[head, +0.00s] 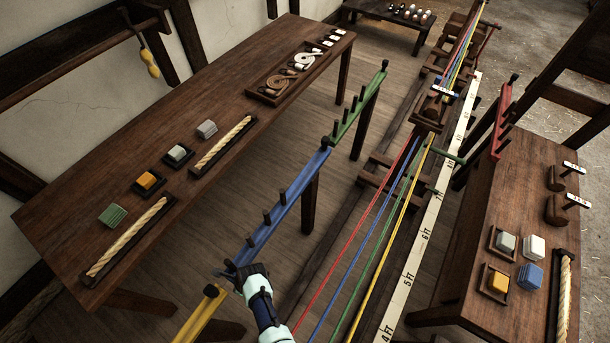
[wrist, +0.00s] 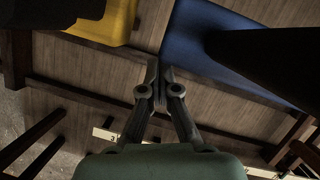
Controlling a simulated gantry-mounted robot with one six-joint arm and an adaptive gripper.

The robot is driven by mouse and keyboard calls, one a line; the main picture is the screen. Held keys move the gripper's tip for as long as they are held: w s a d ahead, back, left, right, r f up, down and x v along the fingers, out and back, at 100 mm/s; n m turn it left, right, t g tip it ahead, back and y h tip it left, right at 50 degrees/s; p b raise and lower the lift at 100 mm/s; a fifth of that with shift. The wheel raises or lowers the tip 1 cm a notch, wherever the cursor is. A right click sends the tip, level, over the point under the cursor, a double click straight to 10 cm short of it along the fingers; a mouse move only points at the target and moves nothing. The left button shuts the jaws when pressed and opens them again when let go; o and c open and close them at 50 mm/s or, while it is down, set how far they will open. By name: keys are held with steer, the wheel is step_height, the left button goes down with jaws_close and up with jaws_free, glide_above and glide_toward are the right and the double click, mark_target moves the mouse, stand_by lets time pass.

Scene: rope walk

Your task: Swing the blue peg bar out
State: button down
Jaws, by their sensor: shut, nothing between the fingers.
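The blue peg bar (head: 281,206) with several dark upright pegs runs diagonally through the middle of the head view, between the green bar and the yellow bar. My gripper (head: 231,272) is at its near end, beside the last peg. In the wrist view the fingers (wrist: 160,75) are closed together and empty. The blue bar (wrist: 188,38) lies just right of the fingertips there, with a large dark peg over part of it. I cannot tell whether the fingers touch the bar.
The yellow bar (head: 199,318) is close on the near side, also in the wrist view (wrist: 108,24). The green bar (head: 357,108) adjoins the blue bar's far end. Taut coloured ropes (head: 365,240) run to the right. A long table (head: 150,215) stands left, with floor between.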

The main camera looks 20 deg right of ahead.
steer(key=shift+w+a+r, duration=0.3)
steer(key=shift+w+a, duration=0.05)
steer(key=shift+w, duration=0.3)
steer(key=s+d+r+p, duration=0.5)
steer(key=s+r+p, duration=0.2)
steer(key=r+p, duration=0.1)
steer(key=shift+s+d+r, duration=0.2)
steer(key=shift+r, duration=0.1)
stand_by(0.4)
